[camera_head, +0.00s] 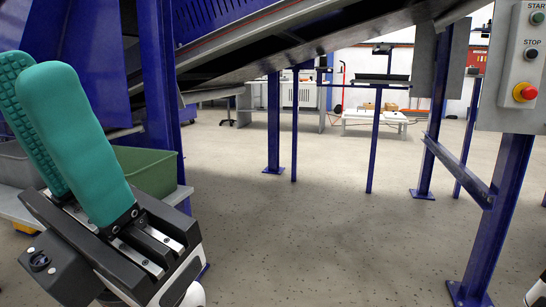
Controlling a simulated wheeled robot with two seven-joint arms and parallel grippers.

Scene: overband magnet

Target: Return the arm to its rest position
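My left gripper (30,72) is at the left of the head view, pointing up, with two teal fingers on a black and grey body. The far finger shows its ribbed inner face, and the near finger partly covers it. The fingers stand apart, and I see nothing between them. My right gripper is not in view; only a small white and black piece shows at the lower right corner.
A green bin (150,172) and a grey bin (14,165) stand behind my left gripper. A blue post (160,90) rises close beside it. A control box (512,85) with start, stop and red emergency buttons hangs at right on a blue post (497,215). The middle floor (300,240) is clear.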

